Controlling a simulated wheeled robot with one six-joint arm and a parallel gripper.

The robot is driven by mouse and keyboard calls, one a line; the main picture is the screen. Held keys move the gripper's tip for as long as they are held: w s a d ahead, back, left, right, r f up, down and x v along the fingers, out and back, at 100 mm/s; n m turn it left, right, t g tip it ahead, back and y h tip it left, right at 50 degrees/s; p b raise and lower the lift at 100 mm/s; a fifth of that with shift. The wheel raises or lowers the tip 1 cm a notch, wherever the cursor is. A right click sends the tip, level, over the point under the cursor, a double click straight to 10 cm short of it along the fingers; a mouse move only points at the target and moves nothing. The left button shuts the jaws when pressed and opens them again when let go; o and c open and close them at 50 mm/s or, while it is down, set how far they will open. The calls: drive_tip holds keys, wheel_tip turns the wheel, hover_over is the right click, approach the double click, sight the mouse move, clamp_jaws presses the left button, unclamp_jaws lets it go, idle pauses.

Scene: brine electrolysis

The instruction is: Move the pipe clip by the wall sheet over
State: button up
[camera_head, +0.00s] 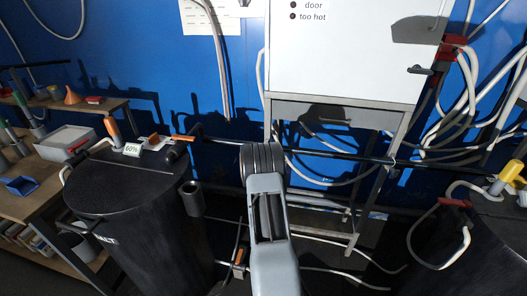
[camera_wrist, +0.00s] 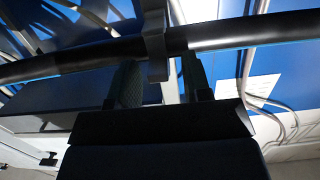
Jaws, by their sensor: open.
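In the wrist view a dark pipe clip (camera_wrist: 156,45) sits around a black pipe (camera_wrist: 230,33) that runs across the top of the picture. My gripper (camera_wrist: 161,62) is open, with one finger on either side of the clip's lower part. I cannot tell whether either finger touches it. The white wall sheet (camera_wrist: 262,88) shows to the right. In the head view the sheet (camera_head: 203,20) hangs on the blue wall, and the pipe (camera_head: 342,155) runs below it. My arm hides my gripper and the clip there.
A white cabinet (camera_head: 350,50) on a grey stand is close to the pipe. A black drum (camera_head: 130,215) stands left and another (camera_head: 497,240) right. Loose cables (camera_head: 470,95) hang at the right. A wooden bench (camera_head: 42,195) is at far left.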

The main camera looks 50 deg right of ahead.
drive_tip(key=shift+a, duration=0.1)
drive_tip(key=b+v, duration=0.1)
drive_tip(key=v, duration=1.2)
drive_tip(key=shift+s+a, duration=0.2)
drive_tip(key=shift+a, duration=0.05)
drive_tip(key=shift+r, duration=0.1)
